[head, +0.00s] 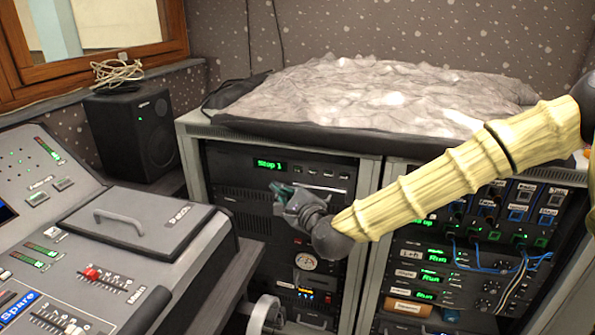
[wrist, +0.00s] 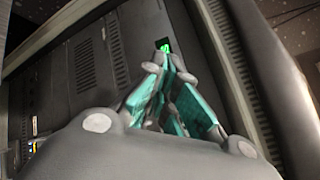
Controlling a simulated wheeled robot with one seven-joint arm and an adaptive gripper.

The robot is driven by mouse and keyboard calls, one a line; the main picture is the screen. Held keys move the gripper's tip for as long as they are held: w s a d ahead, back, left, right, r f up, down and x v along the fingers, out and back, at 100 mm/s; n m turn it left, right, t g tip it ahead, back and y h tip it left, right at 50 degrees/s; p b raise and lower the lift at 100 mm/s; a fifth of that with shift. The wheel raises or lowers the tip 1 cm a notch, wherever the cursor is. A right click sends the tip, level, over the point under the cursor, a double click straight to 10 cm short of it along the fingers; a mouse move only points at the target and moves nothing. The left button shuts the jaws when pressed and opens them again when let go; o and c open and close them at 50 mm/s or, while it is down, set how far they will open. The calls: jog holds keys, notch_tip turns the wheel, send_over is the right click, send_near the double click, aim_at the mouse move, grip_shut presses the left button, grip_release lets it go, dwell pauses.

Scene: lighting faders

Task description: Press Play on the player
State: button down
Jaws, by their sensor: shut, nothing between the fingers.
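The player (head: 230,163) is a dark unit at the top of the left rack, and its green display reads "Stop 1". A row of small buttons (head: 322,173) sits right of the display; their labels are too small to read. My gripper (head: 280,188) is shut and empty, just below the display in the head view. In the wrist view the fingertips of my gripper (wrist: 166,58) point up at a dark panel, with a bit of the green display (wrist: 163,45) just beyond them. I cannot tell whether the tips touch the panel.
A grey mixing console (head: 130,260) with faders fills the left. A black speaker (head: 133,133) stands behind it. A grey lumpy cover (head: 370,95) lies on top of the racks. The right rack (head: 450,270) holds units with green displays and blue cables.

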send_near(292, 174)
jog(key=shift+w+a+r, duration=0.4)
jog(key=shift+w+a, duration=0.15)
jog(key=shift+a, duration=0.2)
jog(key=shift+w+a+r, duration=0.4)
jog(key=shift+w+a, duration=0.15)
jog(key=shift+a, duration=0.2)
jog(key=shift+w+a+r, duration=0.4)
jog(key=shift+w+a, duration=0.1)
jog(key=shift+a, duration=0.25)
jog(key=shift+w+d+b, duration=0.2)
jog(key=shift+w+b, duration=0.15)
jog(key=shift+w, duration=0.35)
dwell(0.5)
jog(key=shift+s, duration=0.15)
jog(key=shift+s+a, duration=0.25)
jog(key=shift+s, duration=0.35)
dwell(0.3)
jog(key=shift+s+a, duration=0.25)
jog(key=shift+s, duration=0.55)
jog(key=shift+s+a, duration=0.25)
jog(key=shift+s, duration=0.55)
jog(key=shift+s+a, duration=0.25)
jog(key=shift+s, duration=0.55)
